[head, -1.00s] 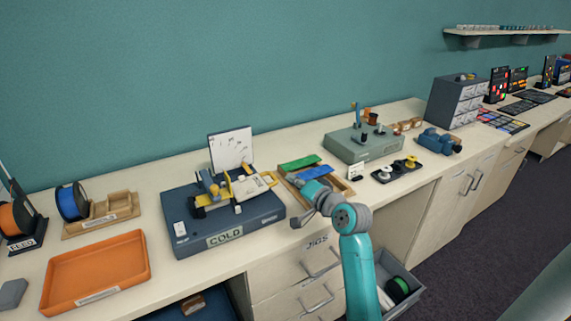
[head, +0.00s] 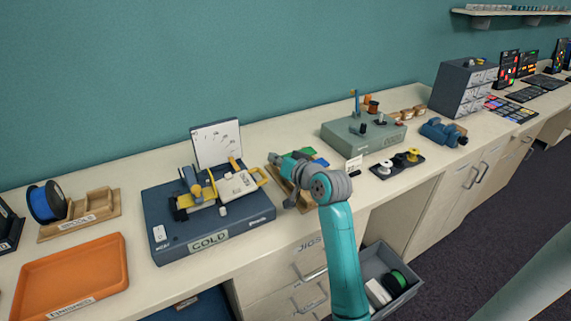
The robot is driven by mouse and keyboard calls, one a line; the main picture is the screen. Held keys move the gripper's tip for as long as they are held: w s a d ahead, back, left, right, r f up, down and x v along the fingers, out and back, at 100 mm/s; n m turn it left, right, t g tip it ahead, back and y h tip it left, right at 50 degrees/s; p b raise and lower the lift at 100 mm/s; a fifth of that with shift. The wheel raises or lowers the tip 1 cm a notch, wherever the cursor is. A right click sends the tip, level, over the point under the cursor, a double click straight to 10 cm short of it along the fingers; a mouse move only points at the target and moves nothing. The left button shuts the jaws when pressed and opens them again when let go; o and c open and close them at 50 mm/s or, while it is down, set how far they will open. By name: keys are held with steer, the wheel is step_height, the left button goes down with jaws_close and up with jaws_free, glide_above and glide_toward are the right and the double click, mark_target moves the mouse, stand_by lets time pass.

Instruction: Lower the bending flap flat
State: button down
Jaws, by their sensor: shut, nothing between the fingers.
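A dark blue bending station labelled COLD (head: 211,240) stands on the bench. On it is a bending fixture with yellow parts and a cream plate (head: 238,185) at its right, which looks tilted. I cannot tell surely which piece is the flap. A white marked panel (head: 216,146) stands upright at the station's back.
An orange tray (head: 72,279) and a blue spool (head: 47,202) are at the left. A grey-green station (head: 362,136) and a dark tray with spools (head: 397,164) are at the right. An open drawer (head: 399,284) sticks out below my arm.

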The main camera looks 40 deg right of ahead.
steer(key=shift+w+a+f, duration=0.25)
steer(key=shift+f, duration=0.4)
steer(key=shift+w+a+f, duration=0.3)
steer(key=shift+f, duration=0.35)
steer(key=shift+w+a+f, duration=0.25)
steer(key=shift+f, duration=0.4)
steer(key=shift+f, duration=0.1)
steer(key=shift+d+f+m, duration=0.1)
steer(key=shift+f+m, duration=0.5)
steer(key=shift+f, duration=0.45)
